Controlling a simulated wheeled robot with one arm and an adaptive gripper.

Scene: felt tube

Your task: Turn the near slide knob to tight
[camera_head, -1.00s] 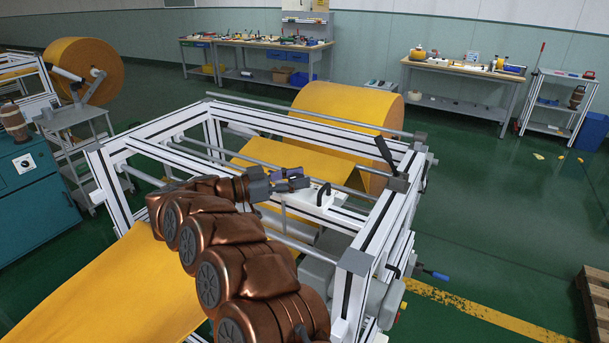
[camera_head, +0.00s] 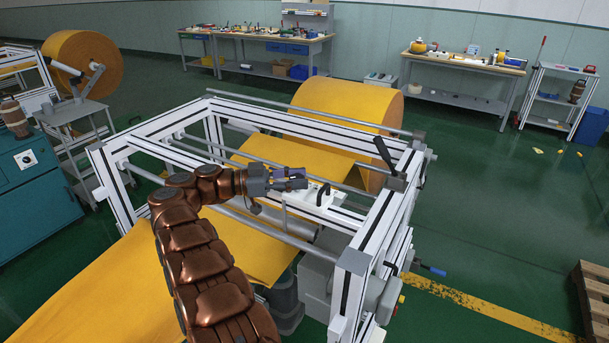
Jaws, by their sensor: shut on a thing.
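My gripper (camera_head: 301,180) is at the end of my copper-coloured arm, over the middle of the white machine frame (camera_head: 355,262). Its fingers point right and are shut on the near slide knob, which they hide almost wholly, so its turn and any marking cannot be read. Just below and right of the fingers is a white slide block (camera_head: 305,206) on the cross rails. A small dark handle (camera_head: 323,194) stands up from this block, close to the fingertips.
Yellow felt (camera_head: 90,290) runs through the frame from a large roll (camera_head: 345,105) behind it. A black lever (camera_head: 383,152) stands at the frame's right corner. Workbenches line the far wall. The green floor at right is mostly clear, with a pallet (camera_head: 592,285) at the edge.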

